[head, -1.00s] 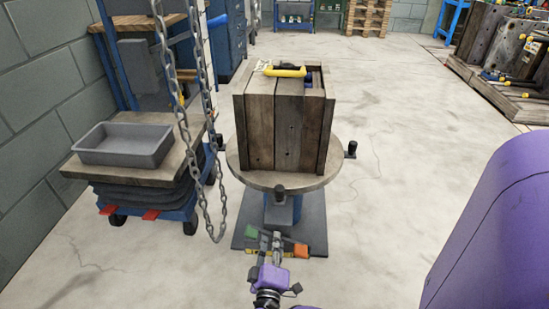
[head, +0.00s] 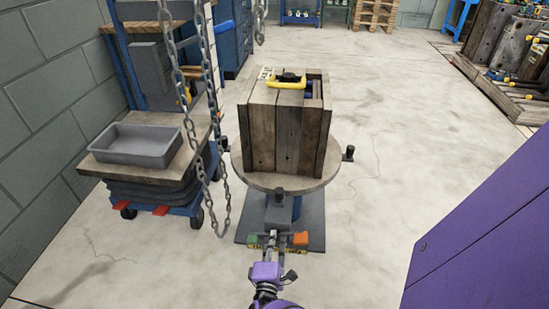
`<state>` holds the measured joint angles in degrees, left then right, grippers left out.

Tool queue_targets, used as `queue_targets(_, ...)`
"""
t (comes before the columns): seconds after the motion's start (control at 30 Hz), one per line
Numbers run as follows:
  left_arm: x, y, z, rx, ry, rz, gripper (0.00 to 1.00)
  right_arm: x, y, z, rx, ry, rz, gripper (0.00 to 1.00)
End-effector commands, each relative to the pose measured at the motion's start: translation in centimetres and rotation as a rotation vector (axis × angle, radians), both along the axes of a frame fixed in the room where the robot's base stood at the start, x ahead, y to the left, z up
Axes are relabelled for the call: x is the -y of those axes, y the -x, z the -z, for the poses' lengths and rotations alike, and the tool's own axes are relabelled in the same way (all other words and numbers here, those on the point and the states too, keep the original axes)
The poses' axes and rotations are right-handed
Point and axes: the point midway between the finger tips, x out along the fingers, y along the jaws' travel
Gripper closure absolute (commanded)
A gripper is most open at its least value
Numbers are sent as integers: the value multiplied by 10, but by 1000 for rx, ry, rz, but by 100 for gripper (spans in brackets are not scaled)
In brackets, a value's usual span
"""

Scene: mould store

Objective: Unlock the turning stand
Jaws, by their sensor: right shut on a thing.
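The turning stand has a round top (head: 243,165) with dark knobs at its rim, on a blue column above a dark floor plate (head: 315,225). A wooden mould block (head: 287,130) with a yellow clamp (head: 287,82) stands on the top. Low at the column's front is a pedal bar with a green end (head: 253,239) and an orange end (head: 299,239), about level. My right gripper (head: 272,241) reaches in from below and is shut on the bar's middle; its fingers hide the exact contact. My left gripper is out of view.
A cart with a grey tray (head: 137,146) stands left. A chain (head: 220,190) hangs close to the stand's left side. More wooden moulds and tools lie on a pallet (head: 515,95) at the far right. The floor right of the stand is clear.

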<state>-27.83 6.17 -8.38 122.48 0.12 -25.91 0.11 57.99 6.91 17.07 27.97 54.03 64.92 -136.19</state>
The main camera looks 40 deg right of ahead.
Motion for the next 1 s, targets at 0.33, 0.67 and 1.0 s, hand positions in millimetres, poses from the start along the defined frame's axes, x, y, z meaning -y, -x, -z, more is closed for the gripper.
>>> queue_targets(0.33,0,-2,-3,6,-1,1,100,0,0,1,-136,115,1,100)
queue_targets(0.67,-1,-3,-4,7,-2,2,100,1,1,2,-175,150,1,100)
queue_targets(1.0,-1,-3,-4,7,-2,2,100,2,0,1,-178,154,1,85)
